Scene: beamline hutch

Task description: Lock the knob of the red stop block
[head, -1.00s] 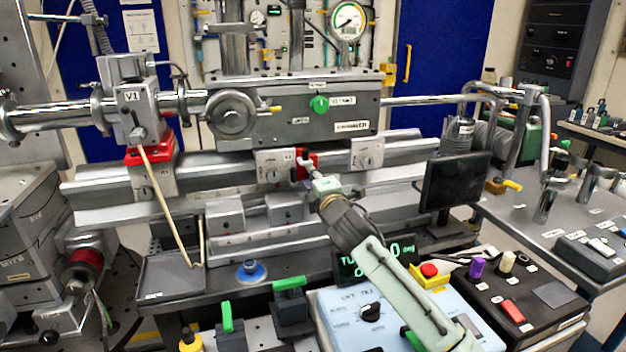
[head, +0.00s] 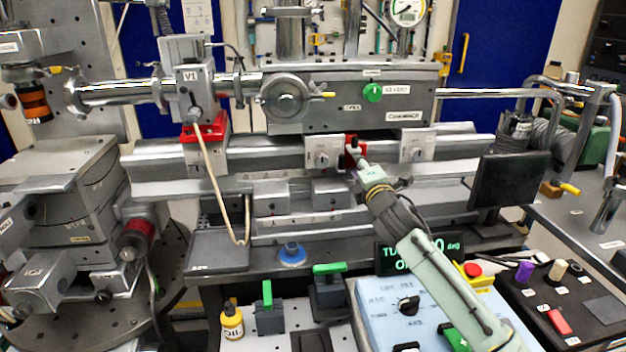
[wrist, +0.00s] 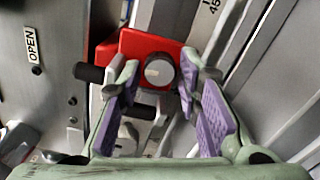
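The red stop block (head: 351,143) sits on the long grey rail, partly hidden behind my gripper (head: 361,160) in the head view. In the wrist view the red block (wrist: 120,48) carries a round knob (wrist: 159,71) with a dark rim and a pale face. My gripper (wrist: 160,68) is open, with its purple-padded fingers on either side of the knob. Nothing is held between the fingers. I cannot tell whether the fingertips touch the knob or are just short of it. The knob's lock state cannot be read.
Grey carriages (head: 322,150) and (head: 416,146) stand on the rail to either side of the block. A dark monitor (head: 509,181) stands at the right. Another red part (head: 214,131) lies under the V1 valve. A blue control box (head: 385,300) lies below my arm.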

